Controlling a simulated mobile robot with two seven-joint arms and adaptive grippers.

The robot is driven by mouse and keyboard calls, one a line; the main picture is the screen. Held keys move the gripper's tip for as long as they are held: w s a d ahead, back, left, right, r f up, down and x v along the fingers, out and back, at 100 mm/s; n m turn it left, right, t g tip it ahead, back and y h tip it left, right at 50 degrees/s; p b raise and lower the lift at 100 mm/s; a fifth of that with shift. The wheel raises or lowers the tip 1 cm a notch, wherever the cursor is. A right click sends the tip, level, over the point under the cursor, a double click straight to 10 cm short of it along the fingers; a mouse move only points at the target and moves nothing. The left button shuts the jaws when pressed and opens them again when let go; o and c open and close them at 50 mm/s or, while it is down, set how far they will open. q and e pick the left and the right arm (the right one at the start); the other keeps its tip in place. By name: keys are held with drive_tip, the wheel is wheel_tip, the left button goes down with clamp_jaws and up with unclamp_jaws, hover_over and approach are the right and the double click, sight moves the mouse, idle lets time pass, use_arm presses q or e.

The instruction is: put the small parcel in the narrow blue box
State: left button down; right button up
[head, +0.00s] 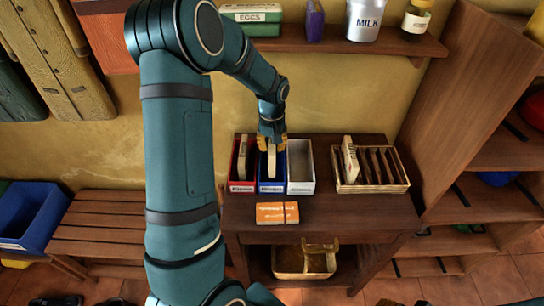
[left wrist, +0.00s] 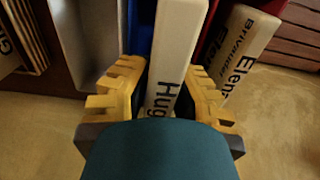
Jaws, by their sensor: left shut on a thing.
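The narrow blue box (head: 271,187) stands on the brown table between a red box (head: 241,187) and a pale grey box (head: 301,187). My left gripper (head: 271,140) is above the blue box, pointing down. It is shut on a slim cream-white parcel (head: 271,163), whose lower part is within the blue box's outline. Whether it touches the box floor is hidden. In the left wrist view the fingers (left wrist: 165,95) flank the parcel (left wrist: 178,45), with "Hug" printed on it. A blue wall (left wrist: 138,30) shows beside it. My right gripper is not in view.
Another white item (left wrist: 238,45), marked "Elena", stands in the red box. An orange item (head: 277,213) lies in front of the boxes. A wooden crate (head: 372,188) with upright dividers is at right. A shelf (head: 340,42) with goods runs above; a basket (head: 303,262) sits below.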

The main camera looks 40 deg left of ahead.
use_arm(q)
wheel_tip(320, 180, down, 5)
drive_tip(key=shift+b, duration=0.55)
drive_tip(key=shift+w+a+f, duration=0.1)
drive_tip(key=shift+w+f, duration=0.05)
drive_tip(key=shift+w, duration=0.05)
drive_tip(key=shift+f, duration=0.1)
drive_tip(key=c, duration=1)
unclamp_jaws()
